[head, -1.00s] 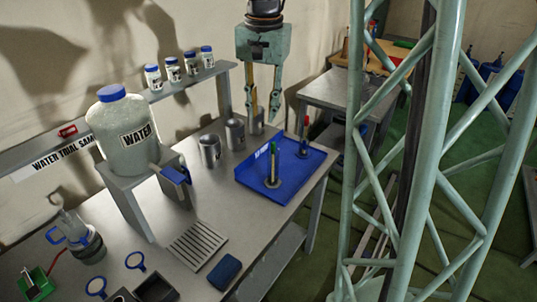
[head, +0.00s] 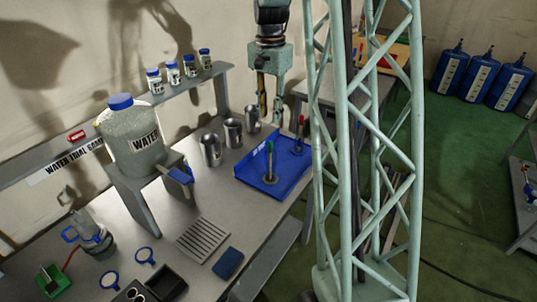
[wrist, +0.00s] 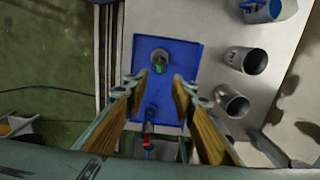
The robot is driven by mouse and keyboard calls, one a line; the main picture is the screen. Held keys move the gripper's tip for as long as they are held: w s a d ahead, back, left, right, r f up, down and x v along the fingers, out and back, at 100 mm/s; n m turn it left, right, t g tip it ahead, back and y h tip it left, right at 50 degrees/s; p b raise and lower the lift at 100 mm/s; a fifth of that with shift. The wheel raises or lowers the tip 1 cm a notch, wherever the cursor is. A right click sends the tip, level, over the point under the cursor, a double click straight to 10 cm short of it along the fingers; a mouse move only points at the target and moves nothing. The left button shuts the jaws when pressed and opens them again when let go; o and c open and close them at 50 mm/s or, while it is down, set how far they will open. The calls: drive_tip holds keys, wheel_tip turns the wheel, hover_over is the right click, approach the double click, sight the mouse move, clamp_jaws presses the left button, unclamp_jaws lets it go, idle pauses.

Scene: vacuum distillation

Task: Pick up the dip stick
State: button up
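Two upright sticks on round bases stand in a blue tray. One has a green top (head: 270,150), and it also shows in the wrist view (wrist: 159,66). The other has a red top (head: 301,122), and it is in the wrist view (wrist: 148,144) too. I cannot tell which is the dip stick. My gripper (head: 269,112) is open and empty above the back of the tray. In the wrist view its fingers (wrist: 160,78) are spread wide, with the green-topped stick beyond the tips and the red-topped one lower down between the fingers.
The blue tray (head: 255,175) lies on the grey bench (head: 190,222). Metal cups (head: 233,130) stand beside it. A large water jar (head: 133,140) on a stand and a shelf of small bottles (head: 172,72) are to the left. Open floor lies right of the bench.

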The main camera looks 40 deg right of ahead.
sight(271, 142)
drive_tip(key=shift+f, duration=0.1)
idle(0.3)
drive_tip(key=shift+f, duration=4.25)
drive_tip(key=shift+d+f, duration=0.1)
drive_tip(key=shift+f, duration=2.45)
clamp_jaws()
